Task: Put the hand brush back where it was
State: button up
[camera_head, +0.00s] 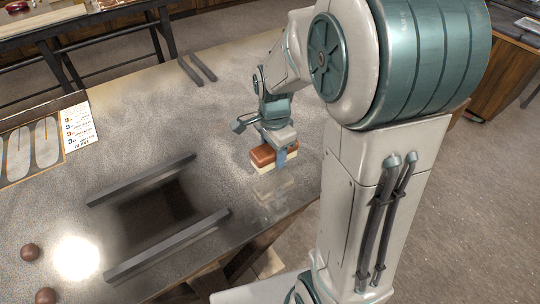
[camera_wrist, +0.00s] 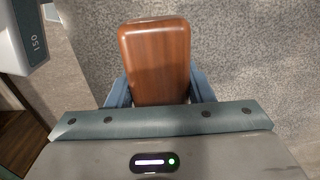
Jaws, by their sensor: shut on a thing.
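The hand brush (camera_head: 270,156) has a reddish-brown wooden back and pale cream bristles below. It is at the right part of the grey speckled table (camera_head: 215,100), near its front right edge. My gripper (camera_head: 281,152) is shut on the brush from above. In the wrist view the brown brush back (camera_wrist: 155,55) lies between the two blue fingers of my gripper (camera_wrist: 160,90). The bristles are hidden there. A faint reflection shows on the table below the brush; I cannot tell whether the bristles touch the surface.
Two dark rails (camera_head: 140,180) (camera_head: 168,245) flank a dark rectangular patch (camera_head: 155,207) left of the brush. A printed card (camera_head: 77,127) and a tray with oval slots (camera_head: 32,150) are at the left. Two dark bars (camera_head: 197,68) lie at the back.

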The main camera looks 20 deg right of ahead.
aim_at(271, 162)
jog(key=shift+w+a+f, duration=0.15)
jog(key=shift+w+f, duration=0.15)
jog(key=shift+w, duration=0.1)
jog(key=shift+f+p, duration=0.3)
jog(key=shift+f, duration=1.65)
jog(key=shift+f, duration=0.15)
jog(key=o, duration=0.9)
jog(key=shift+o, duration=0.2)
